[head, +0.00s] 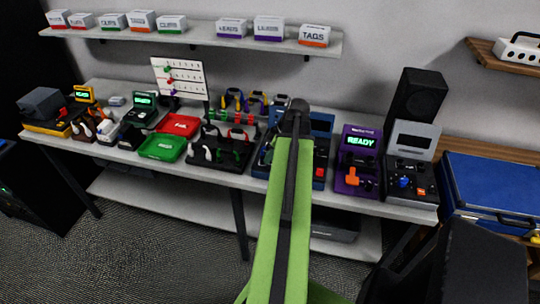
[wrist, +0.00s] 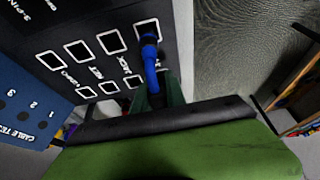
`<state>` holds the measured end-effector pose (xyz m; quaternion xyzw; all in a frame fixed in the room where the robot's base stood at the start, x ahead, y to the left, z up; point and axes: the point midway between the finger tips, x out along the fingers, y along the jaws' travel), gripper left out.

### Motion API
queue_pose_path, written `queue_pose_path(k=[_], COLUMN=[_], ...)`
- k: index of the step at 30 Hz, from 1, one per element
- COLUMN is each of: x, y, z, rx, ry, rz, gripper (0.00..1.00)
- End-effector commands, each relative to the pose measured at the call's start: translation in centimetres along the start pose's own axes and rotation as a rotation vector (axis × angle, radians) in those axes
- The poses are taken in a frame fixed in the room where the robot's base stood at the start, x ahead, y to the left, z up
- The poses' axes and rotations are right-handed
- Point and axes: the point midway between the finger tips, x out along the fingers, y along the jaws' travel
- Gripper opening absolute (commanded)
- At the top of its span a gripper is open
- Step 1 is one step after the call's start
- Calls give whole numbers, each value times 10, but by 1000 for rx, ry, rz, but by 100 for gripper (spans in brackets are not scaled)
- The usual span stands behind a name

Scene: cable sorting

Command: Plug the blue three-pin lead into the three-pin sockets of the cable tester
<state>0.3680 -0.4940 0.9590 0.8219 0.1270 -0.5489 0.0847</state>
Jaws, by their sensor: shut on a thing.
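In the wrist view the blue lead (wrist: 150,62) is between the fingers of my gripper (wrist: 157,92), which is shut on it. Its far end is at the right-hand white-outlined square of a black panel (wrist: 60,28) with "3-PIN" lettering. I cannot tell whether that end is seated or only in front of the square. A blue panel (wrist: 28,108) lettered "CABLE TE..." and numbered 1, 2, 3 is at the left. In the head view the blue cable tester (head: 320,172) is partly hidden behind my arm, and my gripper is hidden too.
A purple device (head: 358,145) showing "READY" and a black and grey device (head: 412,172) stand right of the tester. A black rack (head: 222,158), green tray (head: 163,147) and red tray (head: 180,125) are left. A shelf of boxes (head: 205,38) hangs above.

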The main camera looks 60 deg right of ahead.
Motion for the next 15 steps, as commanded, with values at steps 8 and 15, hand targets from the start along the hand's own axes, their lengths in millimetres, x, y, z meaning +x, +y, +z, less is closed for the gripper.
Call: queue_pose_path(k=[8, 15], x=[0, 4], y=[0, 0], z=[0, 1], rx=[0, -1], ry=[0, 0], rz=[0, 0], gripper=[0, 0])
